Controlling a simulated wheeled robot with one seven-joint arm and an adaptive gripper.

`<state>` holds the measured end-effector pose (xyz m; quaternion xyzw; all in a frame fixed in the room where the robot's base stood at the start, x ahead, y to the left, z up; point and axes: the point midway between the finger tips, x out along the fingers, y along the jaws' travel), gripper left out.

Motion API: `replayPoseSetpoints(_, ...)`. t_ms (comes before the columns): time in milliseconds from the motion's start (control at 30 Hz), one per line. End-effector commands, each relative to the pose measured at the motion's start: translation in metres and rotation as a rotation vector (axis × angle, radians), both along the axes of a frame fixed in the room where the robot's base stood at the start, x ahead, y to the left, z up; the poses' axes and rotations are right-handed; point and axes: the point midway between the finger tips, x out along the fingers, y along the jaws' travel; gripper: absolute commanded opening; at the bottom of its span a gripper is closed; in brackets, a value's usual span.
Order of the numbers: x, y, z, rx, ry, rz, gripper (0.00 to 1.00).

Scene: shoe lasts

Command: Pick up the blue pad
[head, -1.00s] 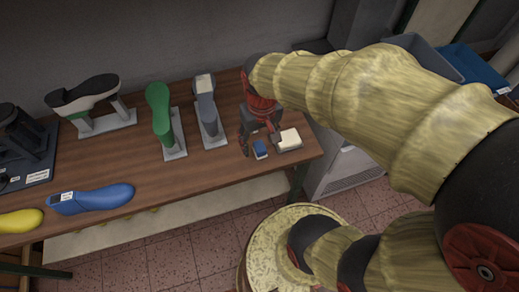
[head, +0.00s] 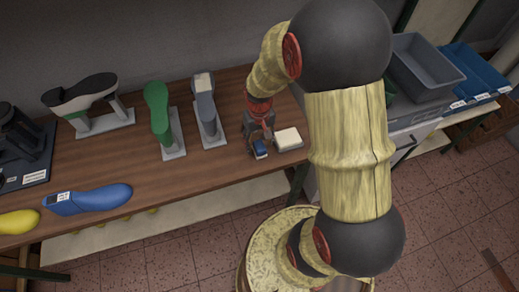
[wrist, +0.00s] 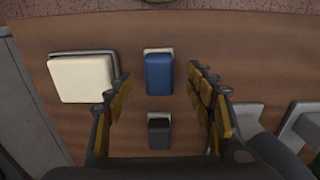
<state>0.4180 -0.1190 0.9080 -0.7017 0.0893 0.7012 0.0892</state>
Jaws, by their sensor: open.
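The blue pad (wrist: 159,74) lies on the wooden table, seen in the wrist view with a pale base edge showing beyond it. In the head view the blue pad (head: 260,149) is near the table's right end, partly hidden by my gripper. My gripper (wrist: 164,95) is open, with one finger on each side of the blue pad and a gap on both sides. It is also in the head view (head: 257,141), pointing down over the pad. Whether the fingertips are level with the pad is hard to tell.
A white block (wrist: 82,79) on a grey base lies left of the pad, close to the left finger. A small dark block (wrist: 159,134) is between the fingers, nearer my wrist. A grey last (head: 207,108) and a green last (head: 162,118) stand to the left.

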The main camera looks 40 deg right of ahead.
Motion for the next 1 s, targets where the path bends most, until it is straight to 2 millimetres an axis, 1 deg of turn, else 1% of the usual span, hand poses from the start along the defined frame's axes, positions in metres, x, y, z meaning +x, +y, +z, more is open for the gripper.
replayPoseSetpoints(33, 0.0, -0.001, -0.011, 0.001, 0.002, -0.001, 0.55)
replayPoseSetpoints(100, -0.001, -0.001, -0.022, 0.001, 0.003, 0.0, 0.55)
replayPoseSetpoints(200, 0.0, -0.001, -0.032, 0.001, 0.002, 0.0, 0.55)
replayPoseSetpoints(467, 0.0, -0.001, -0.034, 0.0, 0.0, 0.0, 0.54)
replayPoseSetpoints(1000, 0.0, -0.001, -0.033, 0.0, 0.0, 0.0, 0.23)
